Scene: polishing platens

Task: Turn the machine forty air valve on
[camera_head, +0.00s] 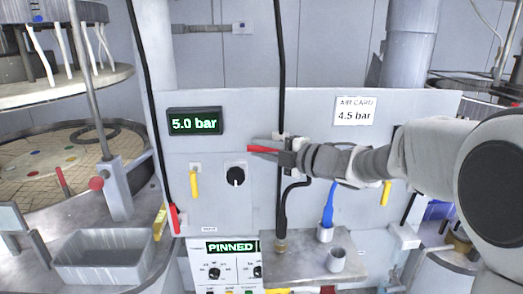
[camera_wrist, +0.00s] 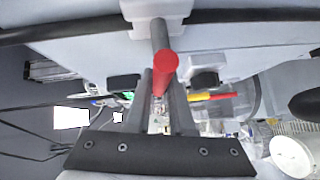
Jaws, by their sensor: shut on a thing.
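A red-tipped valve lever (camera_head: 263,150) shows at the middle of the upright panel, by a thin black line. In the head view the lever points left, roughly level. My gripper (camera_head: 272,145) reaches it from the right and is shut around it. In the wrist view the round red end (camera_wrist: 166,66) lies between the fingers of my gripper (camera_wrist: 162,88), with a grey stem running up to a pale fitting (camera_wrist: 157,8). The display (camera_head: 195,121) reads 5.0 bar and the air card (camera_head: 355,112) reads 4.5 bar. No machine number is readable.
Yellow levers (camera_head: 194,184) and a black knob (camera_head: 235,176) sit on the panel. Below are a PINNED display (camera_head: 232,246), a blue-handled tool (camera_head: 327,212) and a grey cup (camera_head: 336,260) on a shelf. A grey tray (camera_head: 101,262) stands at left. Black hoses hang in front of the panel.

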